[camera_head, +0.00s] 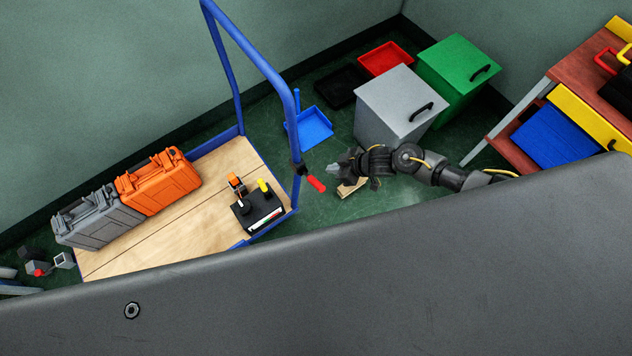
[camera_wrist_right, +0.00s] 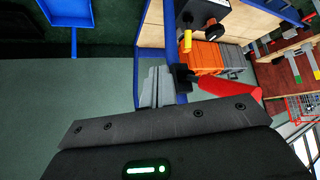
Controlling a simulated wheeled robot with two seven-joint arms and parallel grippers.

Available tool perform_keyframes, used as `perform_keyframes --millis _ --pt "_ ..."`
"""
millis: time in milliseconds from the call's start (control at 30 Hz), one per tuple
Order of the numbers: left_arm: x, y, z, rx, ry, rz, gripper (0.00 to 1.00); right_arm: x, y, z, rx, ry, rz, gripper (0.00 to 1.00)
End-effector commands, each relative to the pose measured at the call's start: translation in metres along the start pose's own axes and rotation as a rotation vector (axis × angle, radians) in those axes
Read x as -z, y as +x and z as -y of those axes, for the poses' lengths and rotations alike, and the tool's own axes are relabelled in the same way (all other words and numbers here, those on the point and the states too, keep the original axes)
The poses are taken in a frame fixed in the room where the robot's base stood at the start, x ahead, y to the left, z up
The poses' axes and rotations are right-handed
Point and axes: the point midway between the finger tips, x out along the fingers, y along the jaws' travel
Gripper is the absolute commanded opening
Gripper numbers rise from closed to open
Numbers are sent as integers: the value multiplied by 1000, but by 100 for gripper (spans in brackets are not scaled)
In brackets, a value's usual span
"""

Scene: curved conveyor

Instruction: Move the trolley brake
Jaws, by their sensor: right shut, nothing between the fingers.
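The trolley brake is a red lever (camera_head: 316,184) on a black mount on the blue trolley handle post (camera_head: 297,125). In the right wrist view the red lever (camera_wrist_right: 230,95) points right from its black mount, and the blue post passes behind the fingers. My right gripper (camera_head: 338,170) is shut and empty, just right of the lever in the head view. Its grey fingers (camera_wrist_right: 156,86) lie left of the lever in the wrist view, with a small gap seen there. I cannot tell the depth between them. My left gripper is not in view.
The trolley's wooden deck (camera_head: 120,245) carries an orange case (camera_head: 158,182), a grey case (camera_head: 98,220) and a black box with levers (camera_head: 259,211). A grey bin (camera_head: 385,110) and a green bin (camera_head: 450,75) stand behind my right arm. A blue dustpan (camera_head: 309,128) lies on the floor.

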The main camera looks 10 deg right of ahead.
Motion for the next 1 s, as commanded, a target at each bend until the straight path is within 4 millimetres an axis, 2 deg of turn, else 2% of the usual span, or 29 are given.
perform_keyframes --millis 33,100,200,333,467,733,1000 --pt "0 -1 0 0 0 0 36 24 -18 2 44 -80 -5 0" --pt "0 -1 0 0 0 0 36 42 -41 16 112 -165 11 0" --pt "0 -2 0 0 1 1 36 48 -69 34 184 -249 50 0" --pt "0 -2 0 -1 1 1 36 46 -90 47 233 -301 88 0" --pt "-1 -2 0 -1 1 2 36 45 -96 52 249 -314 101 0" --pt "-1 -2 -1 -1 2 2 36 45 -96 52 249 -313 100 0" --pt "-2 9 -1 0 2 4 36 42 -85 54 249 -314 98 0"
